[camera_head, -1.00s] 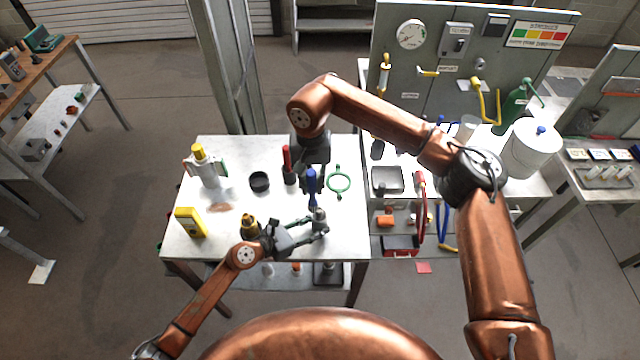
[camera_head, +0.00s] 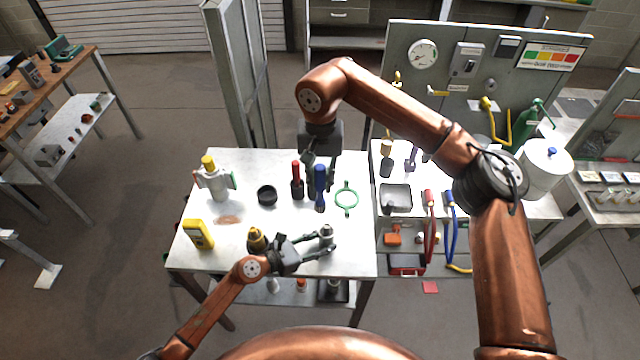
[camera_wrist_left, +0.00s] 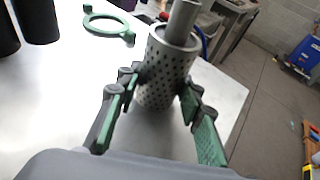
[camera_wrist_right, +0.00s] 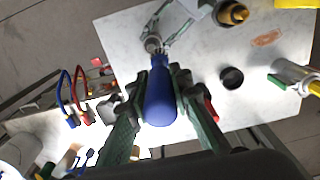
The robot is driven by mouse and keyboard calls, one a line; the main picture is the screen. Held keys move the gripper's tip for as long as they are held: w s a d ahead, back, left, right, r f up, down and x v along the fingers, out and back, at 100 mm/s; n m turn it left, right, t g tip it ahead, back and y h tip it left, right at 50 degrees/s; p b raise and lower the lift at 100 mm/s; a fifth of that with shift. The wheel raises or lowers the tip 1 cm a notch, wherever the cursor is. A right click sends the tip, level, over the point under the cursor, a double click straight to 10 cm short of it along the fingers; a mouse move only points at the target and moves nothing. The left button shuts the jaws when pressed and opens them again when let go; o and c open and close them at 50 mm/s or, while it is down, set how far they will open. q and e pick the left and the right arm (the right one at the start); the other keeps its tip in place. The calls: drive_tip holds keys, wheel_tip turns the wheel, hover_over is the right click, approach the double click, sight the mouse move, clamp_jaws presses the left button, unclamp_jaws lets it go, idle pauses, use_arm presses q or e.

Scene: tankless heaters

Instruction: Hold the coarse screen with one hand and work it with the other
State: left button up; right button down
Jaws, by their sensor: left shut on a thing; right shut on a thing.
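The coarse screen (camera_head: 326,233) is a grey perforated metal cylinder near the table's front right. In the left wrist view the screen (camera_wrist_left: 167,72) stands between the pads of my left gripper (camera_wrist_left: 158,88), which is shut on it. A narrower grey tube rises from its top. My right gripper (camera_head: 319,172) is shut on a blue-handled tool (camera_head: 320,183) behind the screen and above the table. In the right wrist view the blue handle (camera_wrist_right: 160,97) lies between my fingers; its working end points toward the screen (camera_wrist_right: 153,43). I cannot tell whether they touch.
A red-handled tool (camera_head: 296,178) stands just left of the blue one. A black cup (camera_head: 267,194), green ring (camera_head: 346,199), yellow meter (camera_head: 198,234), yellow-topped item (camera_head: 257,238) and yellow-capped bottle (camera_head: 214,181) are on the table (camera_head: 285,225). Hoses hang at right.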

idle(0.3)
use_arm(q)
drive_tip(key=o, duration=1.1)
drive_tip(key=v, duration=1.2)
